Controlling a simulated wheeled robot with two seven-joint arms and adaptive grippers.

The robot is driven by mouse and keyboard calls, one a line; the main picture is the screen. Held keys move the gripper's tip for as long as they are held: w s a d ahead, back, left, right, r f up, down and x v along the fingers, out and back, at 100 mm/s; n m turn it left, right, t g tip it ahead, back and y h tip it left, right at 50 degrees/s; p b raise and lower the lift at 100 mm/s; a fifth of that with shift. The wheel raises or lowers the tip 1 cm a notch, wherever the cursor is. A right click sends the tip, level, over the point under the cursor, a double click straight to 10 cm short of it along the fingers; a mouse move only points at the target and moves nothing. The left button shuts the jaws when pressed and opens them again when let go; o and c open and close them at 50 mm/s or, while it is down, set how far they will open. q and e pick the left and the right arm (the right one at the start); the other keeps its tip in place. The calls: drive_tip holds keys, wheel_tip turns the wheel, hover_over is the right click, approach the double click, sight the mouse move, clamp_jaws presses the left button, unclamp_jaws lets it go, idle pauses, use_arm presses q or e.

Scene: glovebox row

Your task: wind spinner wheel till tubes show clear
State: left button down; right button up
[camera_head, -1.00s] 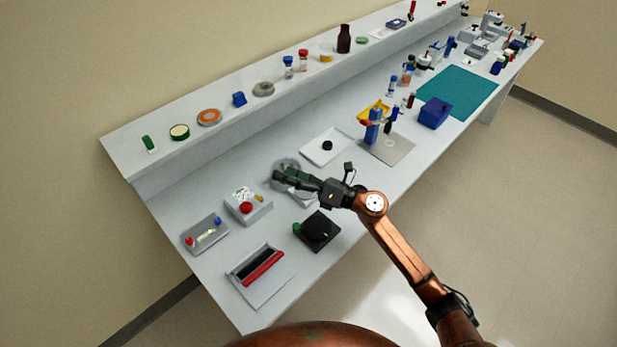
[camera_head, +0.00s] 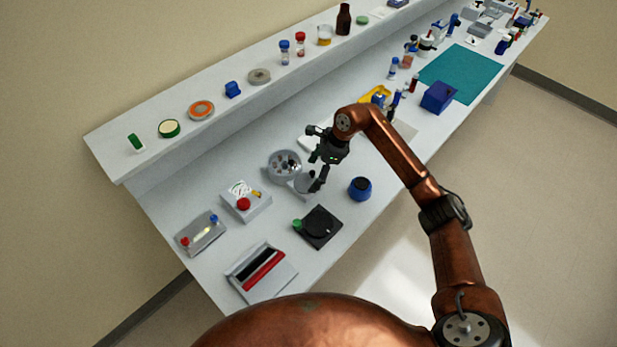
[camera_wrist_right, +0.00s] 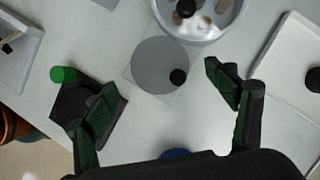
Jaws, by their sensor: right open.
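The spinner (camera_head: 285,164) is a round grey bowl with small round items inside. It is cut off at the top of the right wrist view (camera_wrist_right: 200,30), where reddish-brown and pale spots show beside a dark centre knob; I cannot tell whether its tubes are clear. The spinner wheel (camera_wrist_right: 158,62) is a flat grey disc with a black knob (camera_wrist_right: 178,77) near its edge. In the head view the wheel (camera_head: 304,181) is partly hidden by my right gripper (camera_head: 315,158). That gripper is open and empty, its fingers spread to either side above the wheel. My left gripper is out of view.
A black turntable device with a green knob (camera_head: 318,227) and a blue jar (camera_head: 360,188) stand near the front edge. A grey box with a red button (camera_head: 246,200) stands left of the spinner. A white tray (camera_wrist_right: 285,62) lies right of it. The shelf behind holds several small containers.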

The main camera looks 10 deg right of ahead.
sight(306, 182)
drive_tip(key=x, duration=0.3)
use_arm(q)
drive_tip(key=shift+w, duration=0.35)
use_arm(e)
drive_tip(key=shift+a+f, duration=0.1)
drive_tip(key=shift+a, duration=0.05)
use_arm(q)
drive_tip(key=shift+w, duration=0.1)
use_arm(e)
drive_tip(key=c, duration=1.2)
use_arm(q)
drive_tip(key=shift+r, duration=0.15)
